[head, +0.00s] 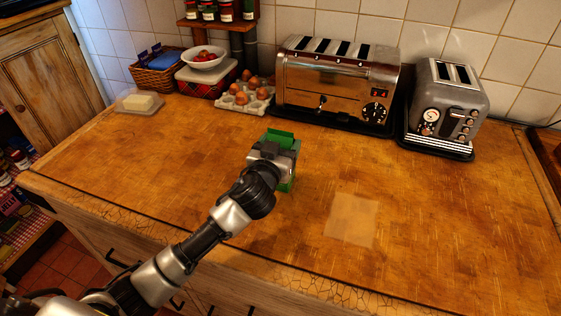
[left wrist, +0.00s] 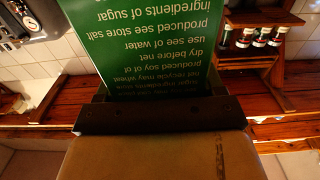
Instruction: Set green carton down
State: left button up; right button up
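The green carton (head: 285,137) is in the middle of the head view, over the wooden counter and partly hidden behind my left gripper (head: 273,158). My left gripper is shut on it. In the left wrist view the carton (left wrist: 150,45) fills the top middle, its printed white text upside down in the picture, directly against the gripper (left wrist: 160,112). I cannot tell whether its base touches the counter. A pale square patch (head: 352,220) lies on the counter to the right and nearer than the carton. My right gripper is not in view.
A large chrome toaster (head: 336,85) and a smaller grey toaster (head: 448,105) stand at the back. An egg tray (head: 245,103), a bowl of red fruit (head: 205,60), a basket (head: 158,75) and a butter dish (head: 139,102) are back left. The counter around the patch is clear.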

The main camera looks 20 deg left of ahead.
pick_arm(q)
jog(key=c, duration=1)
jog(key=shift+r, duration=0.1)
grip_shut()
